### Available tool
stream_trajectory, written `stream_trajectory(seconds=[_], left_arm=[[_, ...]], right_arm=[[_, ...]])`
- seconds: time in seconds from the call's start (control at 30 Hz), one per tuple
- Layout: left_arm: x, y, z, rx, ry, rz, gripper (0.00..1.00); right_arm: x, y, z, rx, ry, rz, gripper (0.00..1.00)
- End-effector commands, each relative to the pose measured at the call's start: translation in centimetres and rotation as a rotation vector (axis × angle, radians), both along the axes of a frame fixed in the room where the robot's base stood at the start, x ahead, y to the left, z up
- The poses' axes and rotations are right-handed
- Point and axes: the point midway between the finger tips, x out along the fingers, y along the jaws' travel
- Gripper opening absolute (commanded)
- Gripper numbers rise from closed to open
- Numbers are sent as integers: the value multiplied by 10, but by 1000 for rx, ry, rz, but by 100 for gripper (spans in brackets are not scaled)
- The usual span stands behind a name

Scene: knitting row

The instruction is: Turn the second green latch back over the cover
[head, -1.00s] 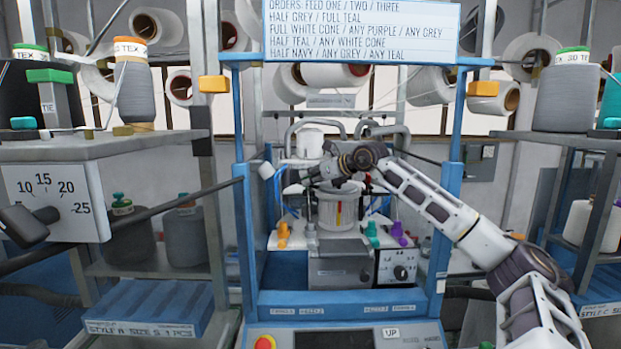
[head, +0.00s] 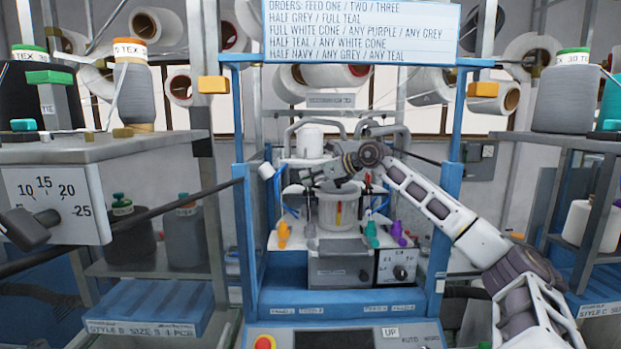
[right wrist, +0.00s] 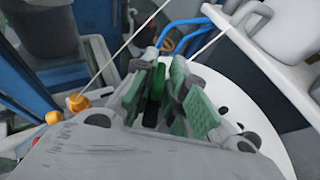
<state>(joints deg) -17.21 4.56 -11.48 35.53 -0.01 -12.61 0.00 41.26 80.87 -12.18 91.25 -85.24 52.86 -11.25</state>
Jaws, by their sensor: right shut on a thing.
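My right gripper (head: 318,181) reaches in from the right, over the white cylinder (head: 338,210) in the middle of the knitting machine. In the right wrist view its green-padded fingers (right wrist: 157,100) are closed around a narrow dark green piece (right wrist: 155,84), which looks like a green latch. Below and right of the fingers lies a white round plate (right wrist: 262,108), perhaps the cover. In the head view the latch is hidden behind the gripper, and I cannot tell which latch it is or its angle. My left gripper is not in view.
Blue frame posts (head: 247,225) stand on both sides of the machine. Orange (head: 283,233), teal (head: 371,233) and purple (head: 397,232) pieces stand on the white deck. Thin yarns and blue tubes run close to the gripper. A grey box (head: 338,270) is in front.

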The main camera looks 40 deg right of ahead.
Motion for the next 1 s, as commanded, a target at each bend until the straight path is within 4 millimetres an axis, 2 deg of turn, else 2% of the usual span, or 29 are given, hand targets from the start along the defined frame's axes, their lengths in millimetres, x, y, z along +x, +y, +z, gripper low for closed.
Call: stream_trajectory(seconds=[0.03, 0.17, 0.67, 1.0], left_arm=[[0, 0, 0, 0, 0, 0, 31], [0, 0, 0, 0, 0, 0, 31], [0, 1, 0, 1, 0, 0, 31], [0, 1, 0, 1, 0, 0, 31]], right_arm=[[0, 0, 0, 0, -1, 0, 17], [0, 0, 0, 0, -1, 0, 31], [0, 0, 3, 2, -3, 0, 31], [0, 0, 16, 3, -4, -1, 31]])
